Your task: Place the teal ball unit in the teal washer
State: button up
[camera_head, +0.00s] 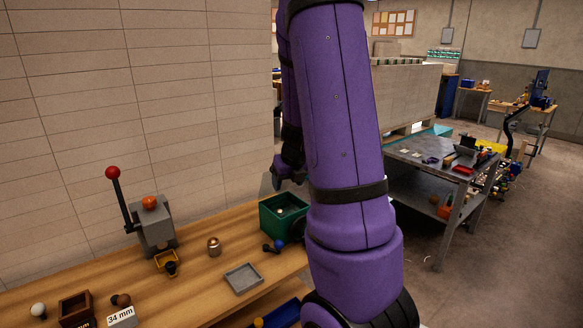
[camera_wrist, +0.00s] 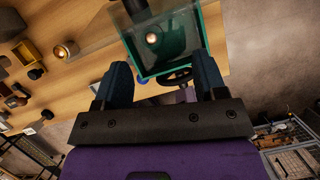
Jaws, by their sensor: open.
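The teal washer (camera_head: 268,222) appears as a green-teal open box on the wooden bench, partly behind my arm. In the wrist view, the teal washer (camera_wrist: 197,38) lies ahead of my fingers, with a small pale round thing inside. A ball unit (camera_head: 273,247) with a blue ball and dark stem lies on the bench just in front of the box; I cannot tell if it is the teal one. A bit of blue also shows beside the box in the wrist view.
A grey device with a red-knobbed lever (camera_head: 155,230) stands at the bench's back left. A brass cup (camera_head: 214,247), a grey tray (camera_head: 243,278) and a brown box (camera_head: 75,308) sit on the bench. A wall bounds the back.

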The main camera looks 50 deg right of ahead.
jog(key=s+a+r+n+t+y, duration=0.1)
jog(key=s+a+r+n+y, duration=0.1)
jog(key=a+r+n, duration=0.65)
jog(key=s+a+r+n+y, duration=0.1)
jog(key=s+a+r+n, duration=0.2)
jog(key=a+r+n, duration=0.55)
jog(key=s+a+r+n, duration=0.1)
jog(key=s+a+n, duration=0.5)
jog(key=n, duration=0.6)
jog(key=s+a+r+n+h, duration=0.1)
jog(key=s+a+n, duration=0.4)
jog(key=n, duration=0.7)
jog(key=shift+s+a+r, duration=0.25)
jog(key=shift+s+a, duration=0.1)
jog(key=shift+a, duration=0.55)
